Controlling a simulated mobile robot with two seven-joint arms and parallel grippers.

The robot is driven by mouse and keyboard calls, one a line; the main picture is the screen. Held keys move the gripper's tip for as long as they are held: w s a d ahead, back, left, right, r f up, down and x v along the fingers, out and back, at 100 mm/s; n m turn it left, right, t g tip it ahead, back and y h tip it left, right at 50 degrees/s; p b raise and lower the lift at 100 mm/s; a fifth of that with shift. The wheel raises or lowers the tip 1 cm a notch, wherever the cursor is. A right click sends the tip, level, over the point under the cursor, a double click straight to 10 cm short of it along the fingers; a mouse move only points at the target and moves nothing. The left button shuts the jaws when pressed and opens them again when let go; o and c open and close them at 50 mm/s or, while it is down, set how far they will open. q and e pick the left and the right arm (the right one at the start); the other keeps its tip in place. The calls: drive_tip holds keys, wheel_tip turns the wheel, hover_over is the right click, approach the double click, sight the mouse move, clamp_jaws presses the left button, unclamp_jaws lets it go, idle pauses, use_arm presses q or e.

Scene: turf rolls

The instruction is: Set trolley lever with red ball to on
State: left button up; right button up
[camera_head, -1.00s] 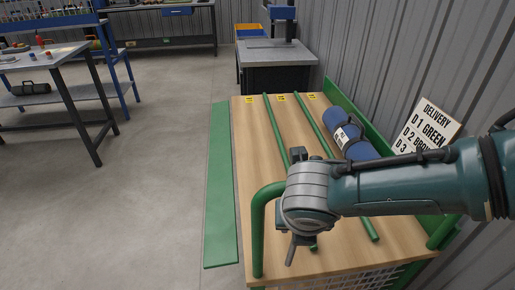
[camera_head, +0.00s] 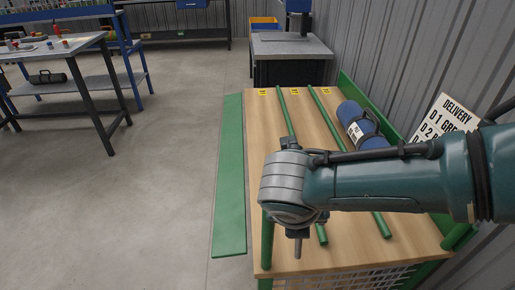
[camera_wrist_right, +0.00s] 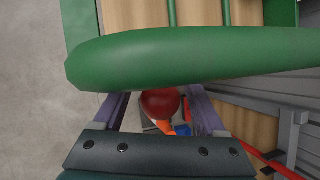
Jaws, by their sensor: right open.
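The trolley (camera_head: 345,222) has a wooden deck, green rails and a green handle bar, which crosses the upper part of the right wrist view (camera_wrist_right: 190,58). The red ball (camera_wrist_right: 160,103) shows just below that bar, between the fingers of my right gripper (camera_wrist_right: 160,98). An orange piece (camera_wrist_right: 166,127), perhaps part of the lever, shows beside the ball. My right gripper is open; I cannot tell whether a finger touches the ball. In the head view my right arm hides the ball and most of the handle. My left gripper is out of view.
A blue roll (camera_head: 360,126) lies in the trolley's right lane, near a delivery sign (camera_head: 444,122). A green panel (camera_head: 230,180) extends along the trolley's left side. A corrugated wall (camera_head: 400,50) stands at right. Open floor (camera_head: 120,210) lies to the left.

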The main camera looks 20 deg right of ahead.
drive_tip(key=s+d+r+m+t+y+p, duration=0.1)
drive_tip(key=s+d+r+y+p, duration=0.35)
drive_tip(key=r+p, duration=0.4)
drive_tip(key=s+a+r+m+y+p, duration=0.1)
drive_tip(key=s+a+r+m+p, duration=0.2)
drive_tip(key=r, duration=0.7)
drive_tip(key=s+a+r+m+y+p, duration=0.1)
drive_tip(key=s+a+r+m+p, duration=0.3)
drive_tip(key=a+r+m+p, duration=0.3)
drive_tip(key=a+r+p, duration=0.3)
drive_tip(key=a+p, duration=0.1)
drive_tip(key=shift+s+a+r, duration=0.2)
drive_tip(key=shift+r, duration=0.05)
